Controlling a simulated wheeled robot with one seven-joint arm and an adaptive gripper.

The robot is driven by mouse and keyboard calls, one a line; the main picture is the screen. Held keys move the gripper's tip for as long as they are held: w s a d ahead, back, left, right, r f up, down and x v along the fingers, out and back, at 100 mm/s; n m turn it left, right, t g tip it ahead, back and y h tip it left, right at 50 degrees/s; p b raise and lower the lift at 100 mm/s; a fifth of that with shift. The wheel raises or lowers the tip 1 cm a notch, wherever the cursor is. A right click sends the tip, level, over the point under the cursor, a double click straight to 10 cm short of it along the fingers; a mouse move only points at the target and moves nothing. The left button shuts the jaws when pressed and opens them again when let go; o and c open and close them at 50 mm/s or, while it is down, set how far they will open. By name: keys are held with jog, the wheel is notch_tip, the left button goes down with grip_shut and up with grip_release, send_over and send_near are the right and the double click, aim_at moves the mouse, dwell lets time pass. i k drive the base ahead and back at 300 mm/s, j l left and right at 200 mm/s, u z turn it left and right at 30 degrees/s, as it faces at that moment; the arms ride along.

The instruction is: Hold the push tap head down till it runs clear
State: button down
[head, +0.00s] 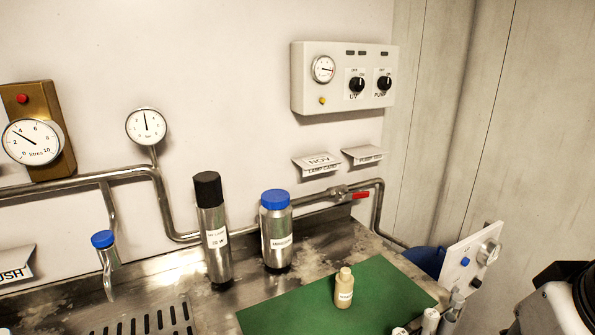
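The push tap (106,262) is at the left, with a round blue head (103,239) on a curved steel spout. Its spout points down near the slotted drain (145,322) in the steel counter. The head stands uncovered, with nothing touching it. I cannot make out any water at the spout. Part of my arm shows in the lower right corner, far from the tap. My gripper's fingertips are not in view.
A black-capped steel cylinder (214,240) and a blue-capped canister (276,238) stand right of the tap. A small beige bottle (343,290) stands on the green mat (290,313). A red-handled valve (360,195) sits on the wall pipe. Space above the drain is clear.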

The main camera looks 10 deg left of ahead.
aim_at(103, 238)
jog(key=u, duration=1.45)
